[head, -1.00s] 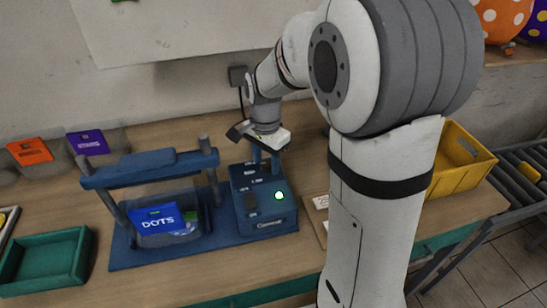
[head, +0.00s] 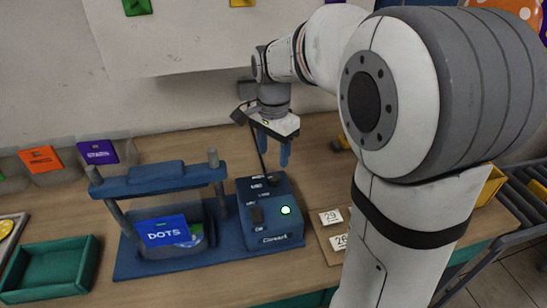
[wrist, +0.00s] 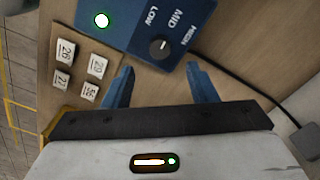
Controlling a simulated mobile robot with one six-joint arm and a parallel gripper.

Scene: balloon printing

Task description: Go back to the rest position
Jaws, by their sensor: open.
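My gripper (head: 274,150) hangs from my arm just behind the blue control box (head: 268,212), with its two blue fingers pointing down. It is open and empty, above the wooden table. In the wrist view my gripper (wrist: 160,86) shows its fingers spread apart, with bare wood and the edge of the control box beyond them. The box has a dial (wrist: 160,47) marked LOW, MID and HIGH and a lit green light (wrist: 101,20). The box joins a blue press (head: 157,178) holding a blue DOTS plate (head: 163,231).
A green tray (head: 45,270) lies at the left. Orange (head: 40,159) and purple (head: 98,151) cards stand at the back. Numbered tiles (head: 331,217) lie right of the box. A yellow crate (head: 490,187) is partly hidden by my arm. A black cable (wrist: 250,85) crosses the table.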

